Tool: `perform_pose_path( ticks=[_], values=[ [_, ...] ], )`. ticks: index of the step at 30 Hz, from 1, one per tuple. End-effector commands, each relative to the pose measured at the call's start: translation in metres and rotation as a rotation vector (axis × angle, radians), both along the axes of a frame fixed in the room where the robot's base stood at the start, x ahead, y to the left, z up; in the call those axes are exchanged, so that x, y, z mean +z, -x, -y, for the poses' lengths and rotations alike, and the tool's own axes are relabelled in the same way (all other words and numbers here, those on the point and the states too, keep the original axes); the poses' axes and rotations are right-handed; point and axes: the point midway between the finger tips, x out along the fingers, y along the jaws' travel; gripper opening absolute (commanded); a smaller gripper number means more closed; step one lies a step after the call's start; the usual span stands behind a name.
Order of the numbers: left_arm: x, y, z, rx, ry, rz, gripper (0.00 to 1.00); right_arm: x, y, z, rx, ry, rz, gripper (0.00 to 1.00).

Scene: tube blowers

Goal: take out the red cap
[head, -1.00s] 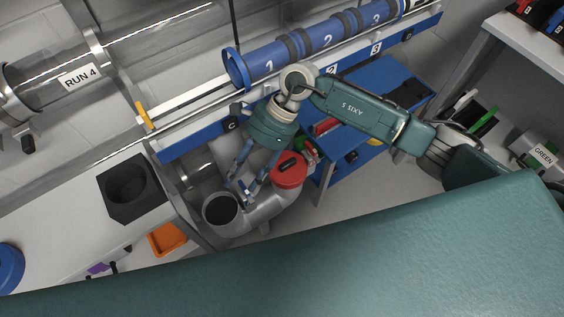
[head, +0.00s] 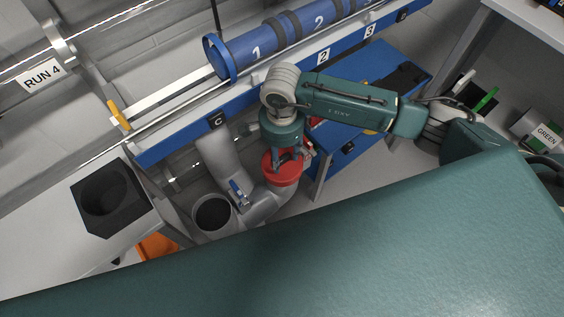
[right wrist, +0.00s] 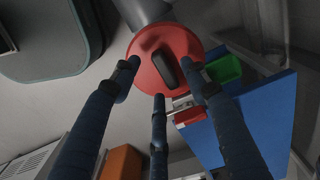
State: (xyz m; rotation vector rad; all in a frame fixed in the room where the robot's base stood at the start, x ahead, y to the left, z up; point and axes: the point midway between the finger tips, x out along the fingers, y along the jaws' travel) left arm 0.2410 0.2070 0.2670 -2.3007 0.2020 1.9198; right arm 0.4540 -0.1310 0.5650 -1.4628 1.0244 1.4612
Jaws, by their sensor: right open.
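The red cap (head: 284,178) is a round lid on one branch end of the grey pipe (head: 262,204). It also fills the upper middle of the right wrist view (right wrist: 178,42), with a dark raised bar across its face. My right gripper (head: 286,160) points down just over the cap. In the right wrist view its fingers (right wrist: 161,74) are spread open around the bar, with nothing gripped. I cannot tell whether the fingertips touch the cap. My left gripper is not in view.
The grey pipe's open mouth (head: 213,213) is left of the cap, with a small blue lever (head: 239,192) between. A blue rail (head: 190,135) and blue tube (head: 258,48) run behind. A blue cabinet (head: 350,145) stands close on the right. A black socket block (head: 108,196) is at left.

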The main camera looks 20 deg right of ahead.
Motion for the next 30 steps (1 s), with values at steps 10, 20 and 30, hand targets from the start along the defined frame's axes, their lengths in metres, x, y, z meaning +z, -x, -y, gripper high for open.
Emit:
perform_pose_path(
  ticks=[10,20,30],
  values=[
    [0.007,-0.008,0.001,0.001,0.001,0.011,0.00,-0.020,-0.001,0.000,-0.001,-0.001,0.001,0.45],
    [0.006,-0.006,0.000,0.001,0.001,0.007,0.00,-0.020,-0.001,0.000,-0.001,-0.001,0.001,0.00],
    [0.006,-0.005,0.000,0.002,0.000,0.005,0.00,-0.018,-0.001,0.000,-0.001,-0.002,0.002,0.00]
  ],
)
